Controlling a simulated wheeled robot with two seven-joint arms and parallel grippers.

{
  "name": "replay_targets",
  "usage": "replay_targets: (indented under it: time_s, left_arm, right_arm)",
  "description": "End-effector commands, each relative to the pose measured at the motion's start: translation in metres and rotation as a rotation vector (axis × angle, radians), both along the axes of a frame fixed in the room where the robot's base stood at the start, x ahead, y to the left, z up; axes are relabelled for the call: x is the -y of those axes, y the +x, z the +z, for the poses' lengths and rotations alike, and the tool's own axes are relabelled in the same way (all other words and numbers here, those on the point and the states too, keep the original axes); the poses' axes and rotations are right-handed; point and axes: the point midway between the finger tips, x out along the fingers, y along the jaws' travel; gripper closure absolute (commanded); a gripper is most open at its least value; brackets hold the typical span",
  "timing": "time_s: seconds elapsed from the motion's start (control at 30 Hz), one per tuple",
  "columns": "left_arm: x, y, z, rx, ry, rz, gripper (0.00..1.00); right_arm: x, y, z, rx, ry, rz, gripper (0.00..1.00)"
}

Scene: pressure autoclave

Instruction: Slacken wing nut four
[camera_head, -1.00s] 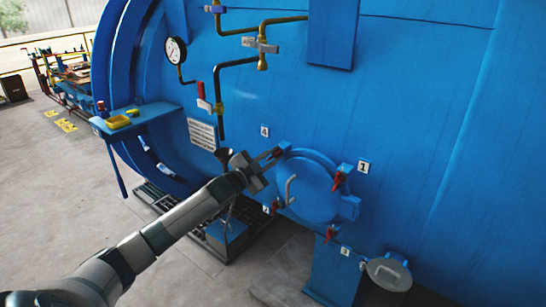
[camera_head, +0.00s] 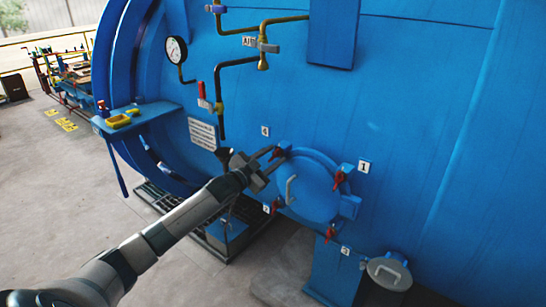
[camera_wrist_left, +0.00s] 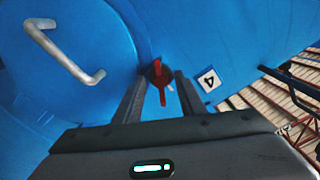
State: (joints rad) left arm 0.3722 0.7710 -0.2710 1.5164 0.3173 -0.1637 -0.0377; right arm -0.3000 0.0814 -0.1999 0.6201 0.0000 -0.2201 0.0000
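Wing nut four (camera_head: 278,153) is red and sits at the upper left edge of the round blue hatch (camera_head: 312,185), below the "4" label (camera_head: 265,131). In the left wrist view the red wing nut (camera_wrist_left: 160,84) stands upright on a dark round base, with the "4" label (camera_wrist_left: 209,79) to its right. My left gripper (camera_head: 273,160) is at this nut. In the wrist view its two fingers (camera_wrist_left: 158,95) are apart, one on each side of the nut, with visible gaps. Whether the fingertips reach past the nut is unclear. My right gripper is not in view.
A grey handle (camera_head: 290,190) stands out from the hatch. A valve pipe (camera_head: 220,100) and gauge (camera_head: 175,50) are above left.

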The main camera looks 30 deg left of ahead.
Motion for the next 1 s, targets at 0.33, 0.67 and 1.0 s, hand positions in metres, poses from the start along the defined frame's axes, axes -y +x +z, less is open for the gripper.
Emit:
replay_targets:
  time_s: [0.33,0.67,1.0]
  left_arm:
    - [0.0,-0.001,0.001,0.003,0.001,-0.001,0.64]
    - [-0.002,-0.023,-0.001,0.003,0.001,-0.002,0.64]
    - [-0.006,-0.072,-0.003,0.001,0.001,-0.001,0.64]
  right_arm:
    - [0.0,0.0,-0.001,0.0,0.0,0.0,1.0]
    - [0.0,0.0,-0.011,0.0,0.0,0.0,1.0]
    - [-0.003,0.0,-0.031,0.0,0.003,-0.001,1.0]
